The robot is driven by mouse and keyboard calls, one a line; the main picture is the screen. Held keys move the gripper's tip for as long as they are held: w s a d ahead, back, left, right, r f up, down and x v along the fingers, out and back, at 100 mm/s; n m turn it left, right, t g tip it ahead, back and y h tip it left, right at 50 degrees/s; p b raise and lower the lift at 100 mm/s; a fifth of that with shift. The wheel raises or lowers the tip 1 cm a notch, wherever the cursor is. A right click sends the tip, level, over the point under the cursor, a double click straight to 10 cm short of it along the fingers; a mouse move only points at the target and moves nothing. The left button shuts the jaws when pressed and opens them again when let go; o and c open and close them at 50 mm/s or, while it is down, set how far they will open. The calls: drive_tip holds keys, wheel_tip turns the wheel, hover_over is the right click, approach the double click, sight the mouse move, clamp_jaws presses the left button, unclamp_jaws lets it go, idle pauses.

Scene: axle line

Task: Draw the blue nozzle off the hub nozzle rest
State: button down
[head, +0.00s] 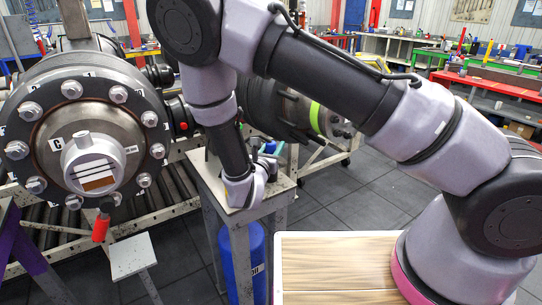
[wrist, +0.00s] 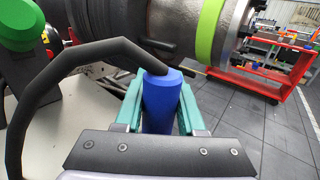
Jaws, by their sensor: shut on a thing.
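The blue nozzle (wrist: 161,100) stands in the wrist view, with a black hose (wrist: 70,62) curving from its top to the left. My gripper (wrist: 160,112) has its two teal fingers on either side of the nozzle and is shut on it. In the head view my wrist hangs over a small grey table (head: 213,187) and hides most of the gripper and the nozzle. I cannot make out the nozzle rest, so whether the nozzle still touches it cannot be told.
A large flanged hub (head: 92,125) stands at the left of the head view. An axle part with a lime band (wrist: 209,30) lies close behind the nozzle. A green knob (wrist: 18,25) is at the wrist view's upper left. A red cart (wrist: 262,82) stands beyond open floor.

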wheel_tip(320, 180, up, 10)
idle(0.7)
idle(0.5)
